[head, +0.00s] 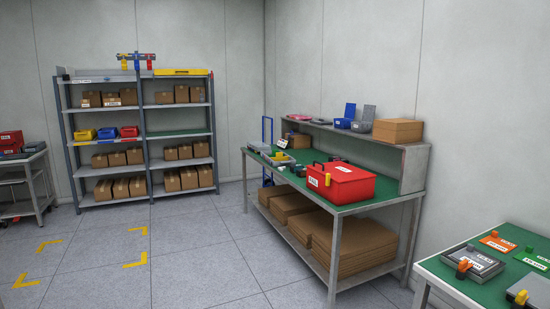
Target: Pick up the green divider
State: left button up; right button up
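I cannot clearly make out a green divider in the head view. A small green piece (528,251) sits on the green-topped table at the right edge, near an orange plate. It is too small to tell whether it is the divider. A flat green surface (180,134) also shows on the right bay of the shelving rack at the back left, with nothing on it. Neither of my grippers is in view.
A workbench (338,207) with a red box (340,184) stands in the middle. The right table (455,288) carries grey labelled cases (473,263). The rack (142,97) holds cartons and coloured bins. The tiled floor (190,255) is clear, with yellow corner marks.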

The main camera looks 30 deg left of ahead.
aim_at(273, 152)
jog(key=i+j+u, duration=0.6)
jog(key=i+j, duration=0.2)
jog(key=i+j+u, duration=0.3)
jog(key=i+u, duration=0.3)
jog(key=i, duration=0.25)
jog(key=i+j+u, duration=0.1)
jog(key=i+u, duration=0.2)
jog(key=i, duration=2.75)
